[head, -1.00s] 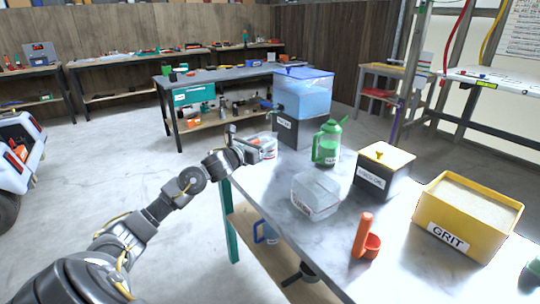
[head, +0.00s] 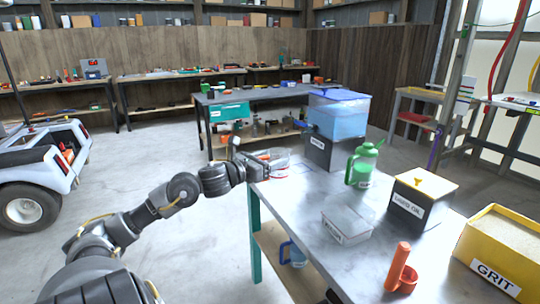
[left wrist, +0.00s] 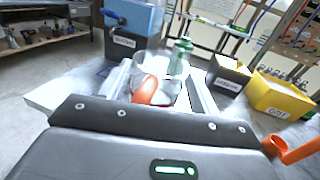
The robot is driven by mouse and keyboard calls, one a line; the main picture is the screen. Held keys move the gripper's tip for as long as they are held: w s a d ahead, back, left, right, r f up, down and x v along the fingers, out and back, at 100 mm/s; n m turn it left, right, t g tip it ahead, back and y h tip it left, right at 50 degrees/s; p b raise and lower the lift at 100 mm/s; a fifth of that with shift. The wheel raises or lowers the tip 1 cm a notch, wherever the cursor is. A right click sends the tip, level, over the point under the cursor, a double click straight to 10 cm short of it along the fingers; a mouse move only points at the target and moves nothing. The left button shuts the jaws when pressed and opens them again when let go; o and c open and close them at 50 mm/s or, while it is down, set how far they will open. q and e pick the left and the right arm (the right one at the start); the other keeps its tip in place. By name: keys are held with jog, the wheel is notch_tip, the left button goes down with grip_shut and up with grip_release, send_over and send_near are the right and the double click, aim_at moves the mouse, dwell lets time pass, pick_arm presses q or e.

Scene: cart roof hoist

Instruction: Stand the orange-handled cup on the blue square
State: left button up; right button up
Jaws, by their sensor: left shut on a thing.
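My left gripper (head: 262,165) is at the far left corner of the grey worktable (head: 300,205). It is shut on the orange handle (left wrist: 145,90) of a clear cup (head: 278,165). In the left wrist view the handle sits between the two fingers, with the clear cup body (left wrist: 165,92) just beyond it. The cup looks roughly upright. I cannot tell whether its base touches the table or hangs just above it. My right gripper is not in view.
On the worktable stand a blue water tank (head: 338,115), a green can (head: 362,165), a clear box (head: 346,224), a yellow-lidded box (head: 422,198), an orange dipper (head: 400,268) and a yellow grit bin (head: 505,250). A blue-handled jug (head: 292,253) is on the lower shelf. A white cart (head: 45,165) stands left.

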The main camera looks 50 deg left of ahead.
aim_at(285, 181)
pick_arm(q)
jog(key=d+f+h, duration=0.1)
jog(key=d, duration=0.1)
jog(key=d+f+m+h, duration=0.1)
jog(key=d+f, duration=0.1)
jog(key=s+d+f+m+h, duration=0.1)
jog(key=d, duration=0.2)
jog(key=shift+f, duration=0.2)
jog(key=s+d+f+m+g+h, duration=0.2)
jog(key=s+d+h, duration=0.1)
jog(key=d, duration=0.5)
jog(key=s+d+f+m+g+h, duration=0.1)
jog(key=s+d+m+g+h, duration=0.2)
jog(key=d, duration=0.5)
jog(key=s+d+f+m+g+h, duration=0.2)
jog(key=s+d+m+h, duration=0.1)
jog(key=d+h, duration=0.2)
jog(key=d, duration=0.2)
jog(key=shift+s+d+f, duration=0.3)
jog(key=shift+d+f, duration=0.05)
jog(key=shift+d, duration=0.05)
